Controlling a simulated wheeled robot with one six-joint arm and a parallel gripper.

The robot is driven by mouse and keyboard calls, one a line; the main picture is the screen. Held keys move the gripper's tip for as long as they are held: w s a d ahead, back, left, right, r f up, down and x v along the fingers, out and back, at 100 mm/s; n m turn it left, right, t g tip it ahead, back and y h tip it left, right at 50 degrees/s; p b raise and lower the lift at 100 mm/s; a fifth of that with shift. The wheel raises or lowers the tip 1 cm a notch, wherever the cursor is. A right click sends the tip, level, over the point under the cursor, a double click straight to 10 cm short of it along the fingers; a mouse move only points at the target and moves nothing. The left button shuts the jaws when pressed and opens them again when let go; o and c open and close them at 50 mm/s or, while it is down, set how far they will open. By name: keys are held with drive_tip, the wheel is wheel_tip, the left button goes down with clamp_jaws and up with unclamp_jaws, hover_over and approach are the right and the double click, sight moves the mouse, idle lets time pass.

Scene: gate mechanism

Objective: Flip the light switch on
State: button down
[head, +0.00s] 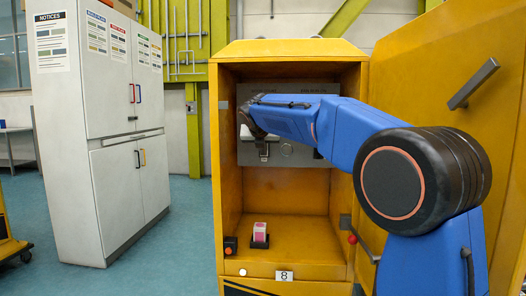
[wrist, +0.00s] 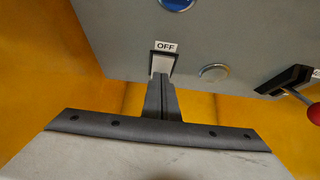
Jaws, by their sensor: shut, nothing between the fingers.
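The light switch (wrist: 163,58) is a pale rocker in a black frame on a grey panel (wrist: 230,35). The panel's label above the rocker reads OFF in the wrist view. My gripper (wrist: 161,80) is shut and empty, with its fingertips at the lower part of the rocker. I cannot tell whether they touch it, and they hide its lower edge. In the head view the grey panel (head: 308,156) is at the back of an open yellow cabinet (head: 226,190). My blue arm reaches in and hides much of the panel; the fingertips cannot be made out there.
A round metal button (wrist: 214,72) is right of the switch, and a lever with a red knob (wrist: 314,115) is farther right. The cabinet's yellow door (head: 500,130) stands open at right. A white locker (head: 105,130) is at left.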

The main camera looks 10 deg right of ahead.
drive_tip(key=shift+w+r, duration=0.1)
idle(0.3)
drive_tip(key=shift+r, duration=0.8)
drive_tip(key=shift+f, duration=0.1)
drive_tip(key=s+f+v, duration=0.1)
drive_tip(key=v, duration=1.2)
drive_tip(key=shift+s+a, duration=0.25)
drive_tip(key=shift+f, duration=0.1)
